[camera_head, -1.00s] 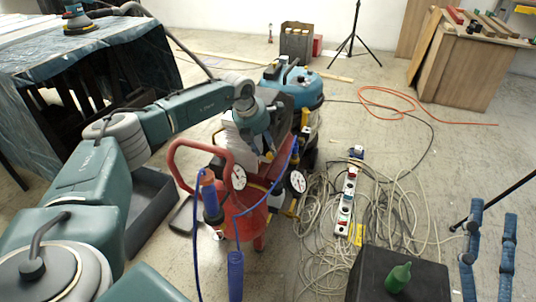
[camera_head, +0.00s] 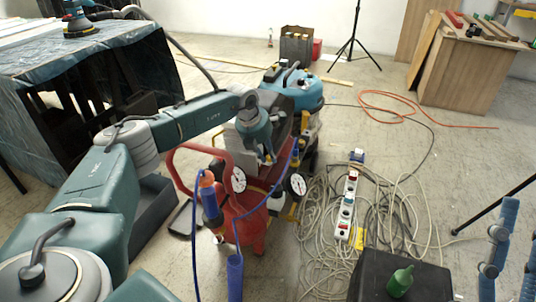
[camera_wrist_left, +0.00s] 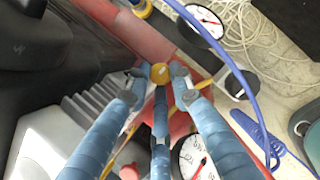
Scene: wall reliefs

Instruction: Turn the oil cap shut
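A small round yellow cap (camera_wrist_left: 160,73) shows in the left wrist view beside a red tube, and I take it to be the oil cap. The blue fingertips of my left gripper (camera_wrist_left: 160,82) stand around it on both sides and below. I cannot tell whether they touch it. In the head view my left gripper (camera_head: 268,150) points down over the red compressor (camera_head: 245,225), and its fingertips and the cap are hard to make out. My right gripper (camera_head: 510,270) is at the lower right edge with its fingers apart and empty.
Two white gauges (camera_head: 297,184) and blue hoses (camera_head: 235,272) are close to the left gripper. A blue vacuum (camera_head: 295,88) stands behind. Loose cable and a power strip (camera_head: 347,205) lie to the right. A green bottle (camera_head: 400,281) stands on a black box (camera_head: 375,268).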

